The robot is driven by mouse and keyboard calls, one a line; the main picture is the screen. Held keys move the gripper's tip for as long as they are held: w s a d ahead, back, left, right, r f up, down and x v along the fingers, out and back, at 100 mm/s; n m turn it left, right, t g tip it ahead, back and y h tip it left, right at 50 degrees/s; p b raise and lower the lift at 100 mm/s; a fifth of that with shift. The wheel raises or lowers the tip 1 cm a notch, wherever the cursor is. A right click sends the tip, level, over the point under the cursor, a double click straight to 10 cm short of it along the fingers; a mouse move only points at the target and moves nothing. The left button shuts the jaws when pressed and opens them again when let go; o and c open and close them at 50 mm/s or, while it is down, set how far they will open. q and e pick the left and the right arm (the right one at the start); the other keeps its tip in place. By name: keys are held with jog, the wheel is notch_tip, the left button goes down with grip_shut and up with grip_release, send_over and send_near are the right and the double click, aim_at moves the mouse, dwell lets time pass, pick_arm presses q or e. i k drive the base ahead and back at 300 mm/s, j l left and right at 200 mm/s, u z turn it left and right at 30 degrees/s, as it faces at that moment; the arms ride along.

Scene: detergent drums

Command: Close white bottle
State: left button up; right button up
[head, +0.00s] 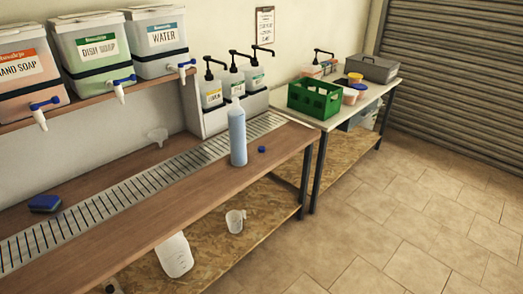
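A tall, slim, pale bluish-white bottle (238,138) stands upright on the wooden counter, near its right end. Its narrow top seems to have no cap on it, though it is small in the picture. A small blue cap (262,149) lies on the counter just right of the bottle, apart from it. Neither of my grippers shows in the head view.
A slotted metal drain strip (150,178) runs along the wooden counter (165,200). A blue sponge (45,203) lies at left. Pump bottles (233,84) stand behind the bottle. Tapped drums (90,45) sit on a shelf above. A green crate (315,98) stands on the table beyond.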

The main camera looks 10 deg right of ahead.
aim_at(236, 115)
jog(key=i+l+u, duration=0.2)
jog(key=i+l, duration=0.6)
jog(key=i+l+u, duration=0.2)
jog(key=i+l, duration=0.6)
jog(key=l, duration=0.1)
